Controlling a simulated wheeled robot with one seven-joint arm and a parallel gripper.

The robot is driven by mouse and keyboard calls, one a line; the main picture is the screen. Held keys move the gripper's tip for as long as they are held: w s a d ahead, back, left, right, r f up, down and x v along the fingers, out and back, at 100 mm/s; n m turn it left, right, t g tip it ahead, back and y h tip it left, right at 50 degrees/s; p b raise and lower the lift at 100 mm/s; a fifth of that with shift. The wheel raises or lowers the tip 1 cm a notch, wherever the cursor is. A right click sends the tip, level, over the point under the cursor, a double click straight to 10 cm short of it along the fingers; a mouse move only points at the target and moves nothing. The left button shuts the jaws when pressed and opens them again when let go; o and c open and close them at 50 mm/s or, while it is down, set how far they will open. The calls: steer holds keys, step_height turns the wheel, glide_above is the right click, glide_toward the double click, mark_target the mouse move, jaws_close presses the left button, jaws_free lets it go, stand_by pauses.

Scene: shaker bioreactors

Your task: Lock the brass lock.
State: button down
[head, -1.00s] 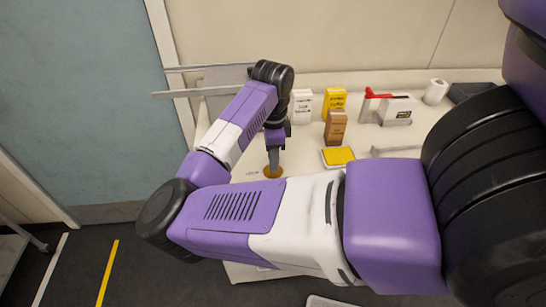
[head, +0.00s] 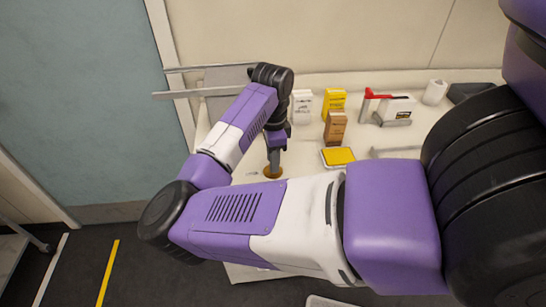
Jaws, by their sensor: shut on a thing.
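The brass lock (head: 272,172) is a small round brass-coloured piece on the pale bench top, left of the yellow tray. My gripper (head: 274,160) points down at it, with its fingertips at the lock. The fingers are close together and look shut on a part at the lock's top; what lies between them is too small and too covered to make out. My forearm hides part of the bench around the lock. A small mark or label (head: 252,174) lies on the bench just left of the lock.
A yellow-topped tray (head: 338,157) lies right of the lock. Behind it stand a brown box (head: 335,127), a yellow box (head: 334,101) and a white box (head: 302,106). A red-handled device (head: 375,97) and a white roll (head: 435,92) are farther right. A metal rail (head: 200,93) is at the back left.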

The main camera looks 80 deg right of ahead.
steer(key=shift+s+f+n+p, duration=0.15)
steer(key=shift+n+p, duration=0.8)
steer(key=shift+n, duration=0.95)
steer(key=shift+n+p, duration=0.7)
steer(key=shift+n, duration=0.1)
steer(key=shift+n+p, duration=1.15)
steer(key=shift+n, duration=0.35)
